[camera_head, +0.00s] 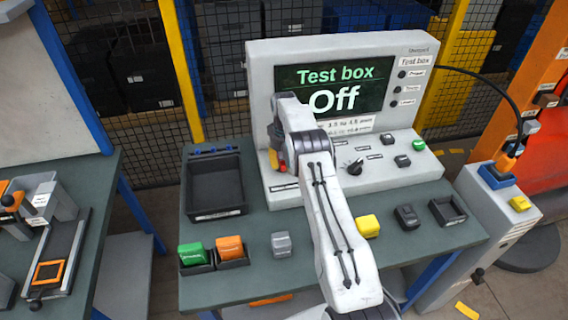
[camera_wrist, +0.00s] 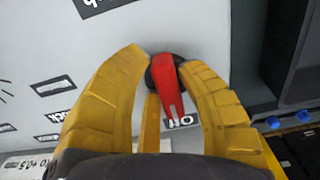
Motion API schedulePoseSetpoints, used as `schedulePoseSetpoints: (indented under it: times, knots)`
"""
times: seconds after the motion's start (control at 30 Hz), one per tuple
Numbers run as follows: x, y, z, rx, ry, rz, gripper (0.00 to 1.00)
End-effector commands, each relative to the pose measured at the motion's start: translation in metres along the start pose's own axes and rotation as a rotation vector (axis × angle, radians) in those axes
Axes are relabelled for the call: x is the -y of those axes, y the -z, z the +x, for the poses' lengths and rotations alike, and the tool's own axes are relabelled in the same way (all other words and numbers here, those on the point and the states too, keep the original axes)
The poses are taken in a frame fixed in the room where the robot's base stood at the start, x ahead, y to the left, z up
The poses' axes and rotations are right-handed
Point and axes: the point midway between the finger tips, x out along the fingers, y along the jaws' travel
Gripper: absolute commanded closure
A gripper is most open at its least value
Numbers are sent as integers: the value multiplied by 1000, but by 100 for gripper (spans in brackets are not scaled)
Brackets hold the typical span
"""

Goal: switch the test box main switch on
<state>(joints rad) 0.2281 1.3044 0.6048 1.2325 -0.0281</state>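The test box (camera_head: 425,68) stands on the bench, and its screen (camera_head: 335,88) reads "Test box Off". Its main switch, a red handle on a dark round base, shows in the wrist view (camera_wrist: 168,82), with a small white label partly hidden beside the handle's end. My gripper (camera_wrist: 166,62) has its yellow fingers on both sides of the switch, spread apart around it; whether they touch it is unclear. In the head view my gripper (camera_head: 276,160) is at the left of the box's front, where my arm hides most of the switch.
A black knob (camera_head: 354,167), dark buttons and a green button (camera_head: 418,144) sit on the box's sloped panel to the right. A black tray (camera_head: 215,186) stands left of the box. Green, orange, grey and yellow blocks lie along the bench front.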

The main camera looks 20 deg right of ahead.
Motion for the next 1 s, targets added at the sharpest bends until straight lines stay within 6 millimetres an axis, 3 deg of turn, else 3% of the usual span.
schedulePoseSetpoints:
  times: [0.33,0.67,1.0]
  knots:
    - [0,0,0,0,0,0,100]
    - [1,0,2,0,0,42,100]
    - [4,-1,3,0,0,285,100]
